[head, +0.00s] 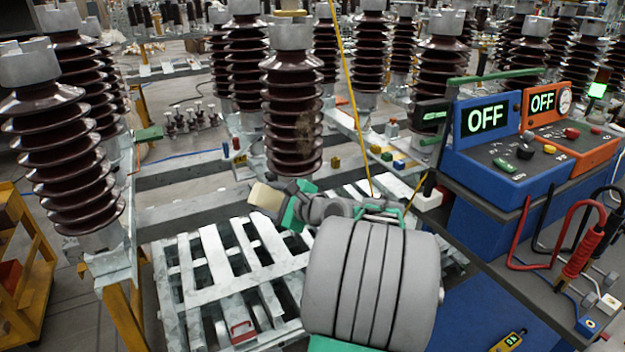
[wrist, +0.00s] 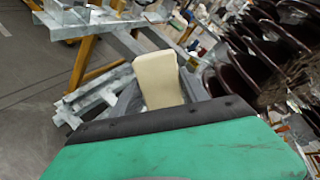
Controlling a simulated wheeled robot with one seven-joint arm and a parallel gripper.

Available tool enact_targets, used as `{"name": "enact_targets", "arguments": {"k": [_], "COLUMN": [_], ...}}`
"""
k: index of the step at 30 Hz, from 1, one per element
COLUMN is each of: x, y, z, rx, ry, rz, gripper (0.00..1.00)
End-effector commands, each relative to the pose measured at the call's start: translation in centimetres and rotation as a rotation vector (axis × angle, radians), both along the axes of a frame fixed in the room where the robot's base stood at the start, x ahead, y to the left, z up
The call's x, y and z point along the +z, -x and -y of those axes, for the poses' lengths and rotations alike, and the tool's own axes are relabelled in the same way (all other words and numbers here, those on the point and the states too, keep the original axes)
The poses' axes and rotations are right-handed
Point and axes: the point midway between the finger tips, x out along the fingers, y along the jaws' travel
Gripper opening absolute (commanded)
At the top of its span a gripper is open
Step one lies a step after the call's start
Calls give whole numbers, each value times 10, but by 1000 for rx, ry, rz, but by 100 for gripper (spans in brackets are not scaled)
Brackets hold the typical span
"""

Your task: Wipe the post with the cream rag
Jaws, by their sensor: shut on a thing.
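The cream rag (head: 266,199) is a pale block-like pad at the end of my gripper (head: 288,206), just below and left of the middle post. My gripper is shut on it. In the wrist view the rag (wrist: 157,80) stands out between the fingers. The post (head: 292,95) is a dark brown ribbed insulator with a grey metal cap. A dull brown smear (head: 305,128) marks its right side. The rag looks apart from the post. Ribbed dark insulator discs also show at the right of the wrist view, but I cannot tell which post they belong to.
A similar insulator (head: 66,150) stands at the left, with several more behind. Slatted metal pallets (head: 225,265) lie below my arm. At right, a bench holds a blue box (head: 490,130) and an orange box (head: 570,130), both reading OFF. A yellow cord (head: 348,80) hangs near my arm.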

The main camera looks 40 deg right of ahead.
Motion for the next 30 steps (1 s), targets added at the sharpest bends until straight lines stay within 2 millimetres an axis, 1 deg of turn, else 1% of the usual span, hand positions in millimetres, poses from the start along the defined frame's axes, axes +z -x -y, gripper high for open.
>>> {"name": "enact_targets", "arguments": {"k": [1,3,6,9,11,14,24,30], "x": [7,29,55,73,79,82,82,82], "y": [9,22,42,56,60,57,18,5], "z": [18,43,71,85,90,92,102,106], "rx": [-90,-198,-295,-337,-346,-347,-344,-345], "ry": [5,12,26,35,37,37,37,37], "rz": [67,155,243,291,303,308,305,306], "gripper": [20,20,20,20,20,20,20,20]}}
